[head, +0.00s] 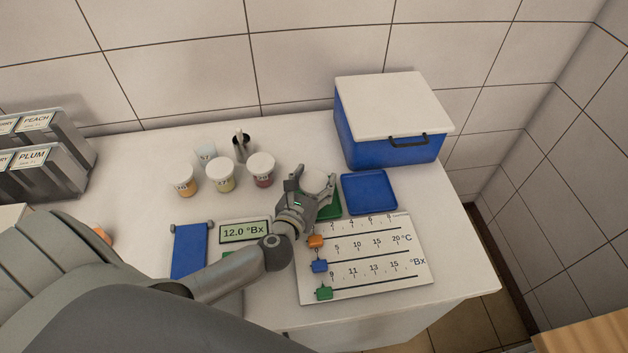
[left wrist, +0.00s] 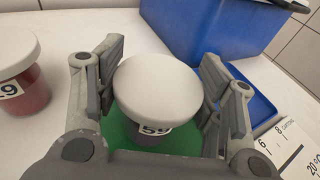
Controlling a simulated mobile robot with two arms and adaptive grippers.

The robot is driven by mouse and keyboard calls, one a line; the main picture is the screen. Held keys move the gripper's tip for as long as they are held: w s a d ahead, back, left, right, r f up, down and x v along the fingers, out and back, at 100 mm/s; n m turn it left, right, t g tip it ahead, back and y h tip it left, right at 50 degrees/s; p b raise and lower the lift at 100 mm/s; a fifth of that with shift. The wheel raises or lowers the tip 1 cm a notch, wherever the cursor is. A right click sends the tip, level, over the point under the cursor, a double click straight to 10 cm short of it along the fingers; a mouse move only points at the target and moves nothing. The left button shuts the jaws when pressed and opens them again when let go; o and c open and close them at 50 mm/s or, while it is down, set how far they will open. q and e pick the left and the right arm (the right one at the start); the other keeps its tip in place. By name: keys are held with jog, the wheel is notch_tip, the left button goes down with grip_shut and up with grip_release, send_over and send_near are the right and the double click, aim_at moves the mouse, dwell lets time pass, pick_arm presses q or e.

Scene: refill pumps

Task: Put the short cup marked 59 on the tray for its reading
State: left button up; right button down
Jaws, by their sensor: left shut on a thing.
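The short cup marked 59 (left wrist: 154,132) has a white lid and a dark body. My left gripper (head: 313,178) is shut on it, with one finger on each side in the left wrist view. In the head view the cup's white lid (head: 315,182) shows between the fingers. The cup is upright over a green tray (head: 331,210), which also shows beneath it in the left wrist view (left wrist: 190,141). I cannot tell whether the cup touches the tray. A blue tray (head: 369,193) lies just right of the green one. My right gripper is not in view.
Three lidded cups, orange (head: 185,181), yellow-green (head: 222,175) and red (head: 261,170), stand to the left. Behind them are a pale cup (head: 205,154) and a dark holder (head: 242,148). A blue cooler (head: 392,142) stands behind; a scale board (head: 365,258) and display (head: 246,232) lie in front.

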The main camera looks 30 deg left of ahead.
pick_arm(q)
jog(key=shift+f, duration=0.15)
jog(key=o, duration=1.3)
jog(key=shift+o, duration=0.2)
jog(key=shift+r, duration=0.2)
jog(key=b+v, duration=0.2)
jog(key=v, duration=0.9)
jog(key=shift+s+b, duration=0.35)
jog(key=shift+s, duration=0.2)
